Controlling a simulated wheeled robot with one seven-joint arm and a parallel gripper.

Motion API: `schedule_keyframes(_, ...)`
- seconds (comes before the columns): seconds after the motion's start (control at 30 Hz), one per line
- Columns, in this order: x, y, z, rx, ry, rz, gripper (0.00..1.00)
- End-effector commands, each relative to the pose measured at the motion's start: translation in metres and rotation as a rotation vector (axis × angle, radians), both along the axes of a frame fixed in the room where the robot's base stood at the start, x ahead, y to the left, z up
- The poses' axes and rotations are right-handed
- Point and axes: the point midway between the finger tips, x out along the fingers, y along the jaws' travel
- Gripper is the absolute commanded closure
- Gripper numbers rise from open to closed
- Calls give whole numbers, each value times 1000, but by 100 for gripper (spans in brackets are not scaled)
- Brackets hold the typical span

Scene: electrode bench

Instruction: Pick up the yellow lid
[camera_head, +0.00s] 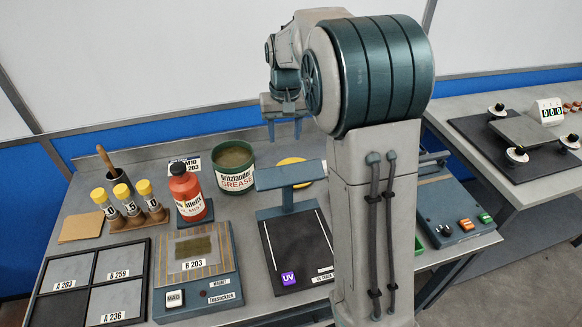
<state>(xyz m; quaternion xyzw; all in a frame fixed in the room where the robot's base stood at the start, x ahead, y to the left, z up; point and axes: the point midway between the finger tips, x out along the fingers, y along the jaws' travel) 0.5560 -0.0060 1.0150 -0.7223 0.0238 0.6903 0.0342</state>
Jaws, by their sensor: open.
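A flat yellow disc, which looks like the yellow lid (288,161), lies on the bench behind the teal UV stand (290,175). The top of the stand hides its front part. My gripper (285,137) is open and empty, with its fingers pointing down. In the picture it is just above the lid, apart from it; how far above or behind, I cannot tell. Three small vials with yellow caps (144,187) stand in a brown rack at the left.
A green grease tin (236,179) stands left of the lid, with a red bottle (187,197) beside it. A magnet thickness block (197,265) and a tray of labelled squares (90,285) fill the front left. My arm hides part of the bench's right side.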

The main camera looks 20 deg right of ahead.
Motion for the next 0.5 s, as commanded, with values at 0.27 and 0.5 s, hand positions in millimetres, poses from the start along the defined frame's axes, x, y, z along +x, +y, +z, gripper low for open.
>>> schedule_keyframes(0.27, 49, 1, -28, -12, 43, -3, 53)
schedule_keyframes(0.5, 54, 1, -56, -14, 51, -3, 53)
